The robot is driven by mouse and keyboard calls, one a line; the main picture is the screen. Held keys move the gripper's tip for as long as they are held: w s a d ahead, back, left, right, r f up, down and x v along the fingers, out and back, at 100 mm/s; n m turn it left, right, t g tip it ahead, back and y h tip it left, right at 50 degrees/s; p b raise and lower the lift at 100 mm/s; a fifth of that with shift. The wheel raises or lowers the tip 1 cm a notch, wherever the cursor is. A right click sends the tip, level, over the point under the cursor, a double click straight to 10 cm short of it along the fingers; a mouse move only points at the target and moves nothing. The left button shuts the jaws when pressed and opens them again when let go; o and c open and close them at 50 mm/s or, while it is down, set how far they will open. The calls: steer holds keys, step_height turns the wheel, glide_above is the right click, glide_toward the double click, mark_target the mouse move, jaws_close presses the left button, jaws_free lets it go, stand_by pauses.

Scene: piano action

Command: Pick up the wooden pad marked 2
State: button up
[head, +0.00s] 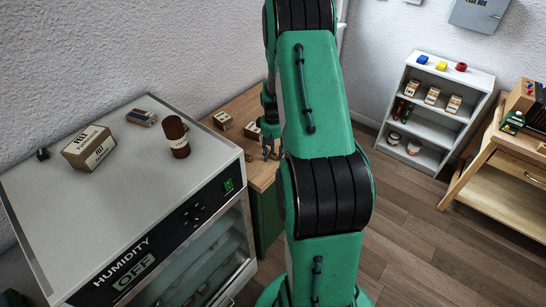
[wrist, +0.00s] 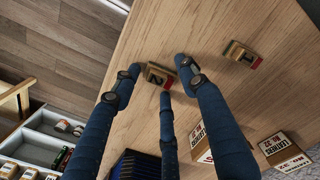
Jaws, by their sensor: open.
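In the wrist view a small wooden pad (wrist: 158,75) with a dark face that appears to read 2 and a red end lies on the wooden bench top (wrist: 205,30). My gripper (wrist: 156,80) is open, its three dark blue fingers spread around this pad: one left, one right, one on the near side. I cannot tell whether any finger touches it. A second similar pad (wrist: 240,53) lies apart to the right; its mark is hard to read.
Two labelled boxes (wrist: 201,145) (wrist: 285,149) stand on the bench near the right finger. A dark blue ribbed object (wrist: 135,166) is at the near edge. The humidity cabinet (head: 60,190) stands left of the bench. A white shelf (head: 437,101) stands across the floor.

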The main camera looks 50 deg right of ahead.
mark_target(273, 154)
steer(key=c, duration=0.9)
steer(key=shift+r, duration=0.1)
steer(key=shift+r, duration=0.45)
step_height(273, 154, up, 3)
steer(key=shift+s+a+f+p, duration=0.15)
steer(key=shift+p, duration=0.25)
steer(key=s+a+r+p, duration=0.1)
steer(key=s+a, duration=0.9)
steer(key=s, duration=0.1)
steer(key=shift+s+a+r, duration=0.15)
steer(key=shift+s+a, duration=0.1)
